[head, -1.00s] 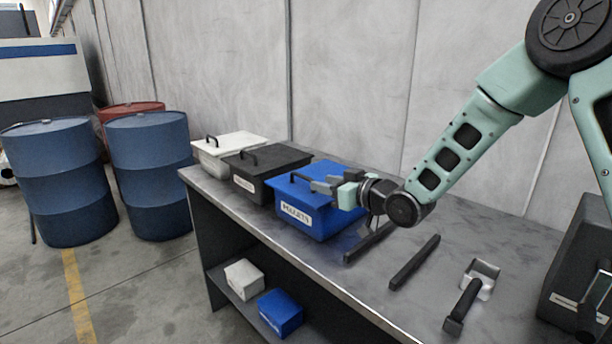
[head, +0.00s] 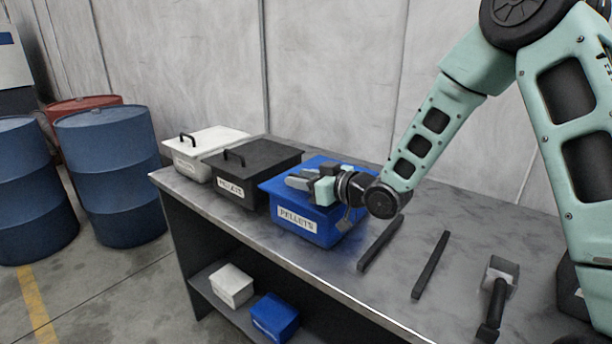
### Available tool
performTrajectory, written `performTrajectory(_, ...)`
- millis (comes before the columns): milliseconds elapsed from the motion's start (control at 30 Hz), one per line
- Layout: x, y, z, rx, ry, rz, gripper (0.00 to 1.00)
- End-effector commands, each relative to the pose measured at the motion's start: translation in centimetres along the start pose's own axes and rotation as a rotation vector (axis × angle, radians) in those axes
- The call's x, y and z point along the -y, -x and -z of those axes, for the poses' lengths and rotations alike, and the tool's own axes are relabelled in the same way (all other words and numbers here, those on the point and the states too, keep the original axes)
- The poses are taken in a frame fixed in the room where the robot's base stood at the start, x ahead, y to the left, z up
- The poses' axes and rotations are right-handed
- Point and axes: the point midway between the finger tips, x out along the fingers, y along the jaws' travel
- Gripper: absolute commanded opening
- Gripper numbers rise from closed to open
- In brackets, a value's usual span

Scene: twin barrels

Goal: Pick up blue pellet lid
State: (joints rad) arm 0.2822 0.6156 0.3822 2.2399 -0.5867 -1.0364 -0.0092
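The blue pellet bin (head: 323,229) stands on the bench with a white "PELLETS" label on its front. Its blue lid (head: 325,162) sits on top, level and apparently seated on the bin. My gripper (head: 298,180) is over the middle of the lid, where its handle is, pointing left. The gripper and wrist hide the handle and part of the lid. I cannot tell whether the fingers are around the handle or closed on it.
A black lidded bin (head: 240,188) and a white lidded bin (head: 189,167) stand to the left. Two dark bars (head: 381,243) (head: 430,264) and a handled tool (head: 496,300) lie to the right. Small white (head: 232,287) and blue boxes (head: 275,318) sit on the lower shelf. Barrels (head: 112,180) stand at left.

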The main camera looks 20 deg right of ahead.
Motion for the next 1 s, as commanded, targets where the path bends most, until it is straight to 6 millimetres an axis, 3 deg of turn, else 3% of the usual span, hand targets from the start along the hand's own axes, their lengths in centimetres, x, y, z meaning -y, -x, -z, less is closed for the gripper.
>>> performTrajectory(267, -0.1, 0.2, -0.1, 0.0, 0.0, -0.001, 0.33)
performTrajectory(400, 0.0, 0.2, -0.1, 0.0, 0.0, -0.001, 0.0)
performTrajectory(767, -0.1, 0.2, 0.3, -0.002, 0.001, -0.001, 0.0)
performTrajectory(1000, -0.1, 0.7, 4.2, -0.006, 0.006, -0.001, 0.0)
